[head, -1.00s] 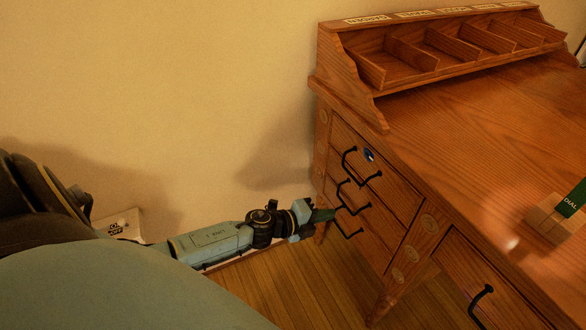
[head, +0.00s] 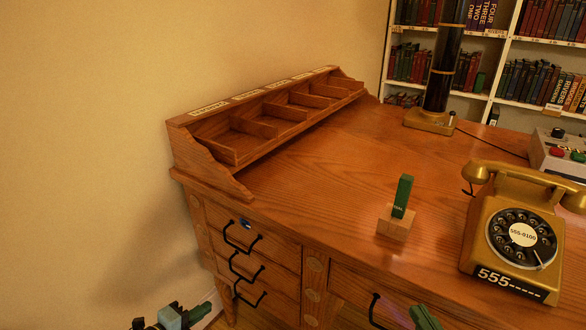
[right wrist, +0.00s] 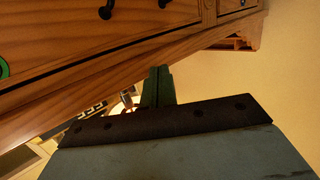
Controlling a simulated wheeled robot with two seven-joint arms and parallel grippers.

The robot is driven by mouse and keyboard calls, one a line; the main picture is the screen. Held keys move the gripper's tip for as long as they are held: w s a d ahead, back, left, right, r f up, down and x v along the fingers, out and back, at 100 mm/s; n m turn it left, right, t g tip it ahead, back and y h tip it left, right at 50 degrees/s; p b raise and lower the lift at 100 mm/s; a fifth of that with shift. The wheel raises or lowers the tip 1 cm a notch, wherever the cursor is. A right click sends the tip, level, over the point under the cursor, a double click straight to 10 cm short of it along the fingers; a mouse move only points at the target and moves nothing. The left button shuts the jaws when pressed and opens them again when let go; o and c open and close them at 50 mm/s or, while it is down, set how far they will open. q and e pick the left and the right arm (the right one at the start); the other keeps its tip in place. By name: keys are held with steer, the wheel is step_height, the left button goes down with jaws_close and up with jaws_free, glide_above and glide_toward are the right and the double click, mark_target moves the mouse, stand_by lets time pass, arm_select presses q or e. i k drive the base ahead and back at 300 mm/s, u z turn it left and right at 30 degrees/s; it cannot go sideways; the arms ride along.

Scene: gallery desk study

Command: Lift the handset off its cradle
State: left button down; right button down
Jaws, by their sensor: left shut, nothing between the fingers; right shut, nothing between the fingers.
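A gold rotary telephone (head: 490,240) stands on the right of the wooden desk in the head view. Its gold handset (head: 525,177) lies across the cradle at the top, its right end near the frame edge. My left gripper (head: 203,311) is low at the bottom left, beside the desk's drawers, shut and far from the phone. My right gripper (head: 426,318) shows its green fingers at the bottom edge, in front of the desk and below the phone. It is shut and empty; its fingers (right wrist: 157,86) also show in the right wrist view, near the desk front.
A green dial tool (head: 402,196) stands in a wooden block (head: 396,223) left of the phone. A black column lamp base (head: 430,120), a grey box with a red button (head: 558,158) and a pigeonhole rack (head: 262,118) are further back. Black drawer handles (head: 243,268) stick out in front.

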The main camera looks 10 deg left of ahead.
mark_target(478, 171)
steer(key=k, duration=1.5)
